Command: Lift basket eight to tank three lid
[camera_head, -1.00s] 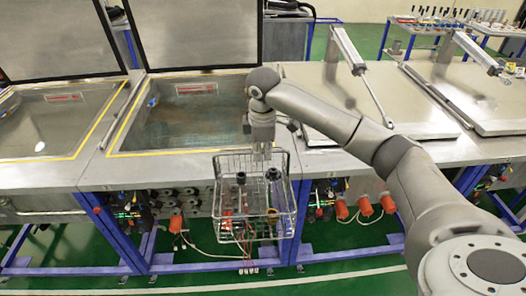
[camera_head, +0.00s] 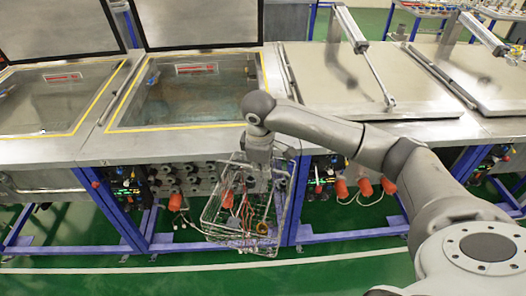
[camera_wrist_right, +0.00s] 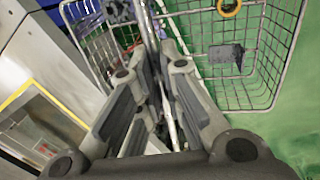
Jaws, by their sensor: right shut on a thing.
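The wire basket (camera_head: 214,213) hangs tilted from my right gripper (camera_head: 259,163), in front of the tank bench and below its top edge. It carries small parts, red, dark and one with a yellow ring. In the right wrist view my right gripper (camera_wrist_right: 160,65) has its fingers closed around the basket's handle bar, with the basket mesh (camera_wrist_right: 268,60) beyond. No tank numbers are readable. A flat closed lid (camera_head: 330,85) covers the third tank from the left, with an actuator rod over it. My left gripper is not in view.
The second tank (camera_head: 185,100) from the left stands open with its lid upright behind it; so does the leftmost tank (camera_head: 45,105). Another closed lid (camera_head: 475,85) is at the right. Red-orange fittings (camera_head: 363,187) line the bench front. Green floor lies free below.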

